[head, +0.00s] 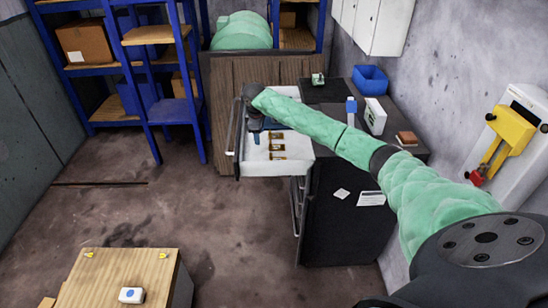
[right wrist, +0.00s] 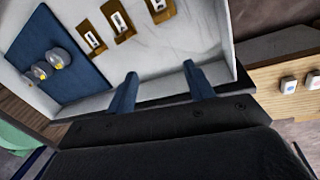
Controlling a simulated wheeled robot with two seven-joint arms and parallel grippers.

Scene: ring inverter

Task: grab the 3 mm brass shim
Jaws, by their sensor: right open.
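Three brass shims lie in a row in the open white drawer (head: 292,168), each with a small white label too small to read. The shims are the near one (head: 277,157), the middle one (head: 277,148) and the far one (head: 277,138). In the right wrist view they show at the top: left shim (right wrist: 95,39), middle shim (right wrist: 118,20) and right shim (right wrist: 160,10). I cannot tell which is 3 mm. My right gripper (right wrist: 162,86) is open and empty, its blue fingers over the drawer near its wall, apart from the shims. My left gripper is not in view.
A blue mat (right wrist: 40,35) with three silver-and-yellow pieces lies in the drawer beside the shims. On the dark cabinet stand a blue bin (head: 370,79), a white box (head: 375,116) and a brown block (head: 407,138). Blue shelves are behind left; the middle floor is clear.

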